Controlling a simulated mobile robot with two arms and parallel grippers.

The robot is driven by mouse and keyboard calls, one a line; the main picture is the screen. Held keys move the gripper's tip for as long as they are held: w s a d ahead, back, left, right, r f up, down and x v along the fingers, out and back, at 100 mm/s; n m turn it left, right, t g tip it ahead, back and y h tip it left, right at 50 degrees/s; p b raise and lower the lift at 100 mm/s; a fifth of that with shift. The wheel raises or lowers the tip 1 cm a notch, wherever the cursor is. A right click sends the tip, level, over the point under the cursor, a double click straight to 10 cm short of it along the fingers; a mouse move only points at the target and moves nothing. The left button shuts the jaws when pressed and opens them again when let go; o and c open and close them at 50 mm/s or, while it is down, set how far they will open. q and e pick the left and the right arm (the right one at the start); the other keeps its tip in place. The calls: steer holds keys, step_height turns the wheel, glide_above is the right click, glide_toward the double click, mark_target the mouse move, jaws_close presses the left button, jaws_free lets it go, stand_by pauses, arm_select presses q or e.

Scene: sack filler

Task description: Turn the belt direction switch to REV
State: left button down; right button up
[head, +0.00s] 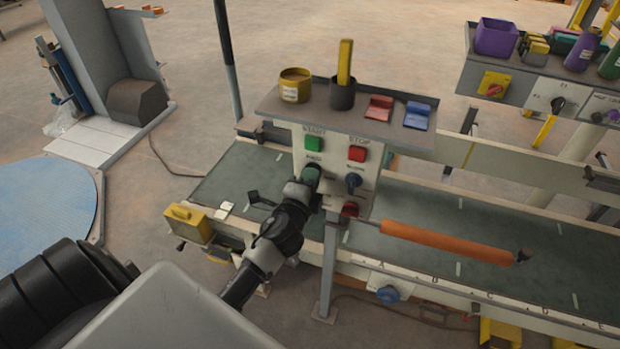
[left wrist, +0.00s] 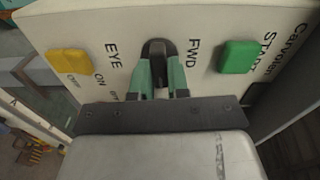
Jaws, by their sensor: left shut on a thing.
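The control panel (head: 335,160) stands over the belt, with a green START button (head: 313,143) and a red STOP button (head: 357,154). My left gripper (head: 311,175) reaches the panel just below START and is shut on a dark knob. In the left wrist view, the teal fingers of my left gripper (left wrist: 159,78) are on either side of the black knob, the belt direction switch (left wrist: 156,48). The label FWD (left wrist: 194,54) is beside it, toward the green START button (left wrist: 238,57). I cannot read a REV label. My right gripper is not in view.
A second dark knob (head: 353,181) and a red button (head: 350,209) are close to my gripper's right. The shelf above holds a yellow tin (head: 295,91), a dark cup (head: 342,98) and colored items. An orange bar (head: 445,242) sticks out to the right.

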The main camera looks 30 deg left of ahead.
arm_select(q)
steer(key=shift+m, duration=0.5)
steer(key=c, duration=1.1)
jaws_free()
steer(key=b+v, duration=0.3)
steer(key=v, duration=0.8)
steer(key=shift+w+f, duration=0.1)
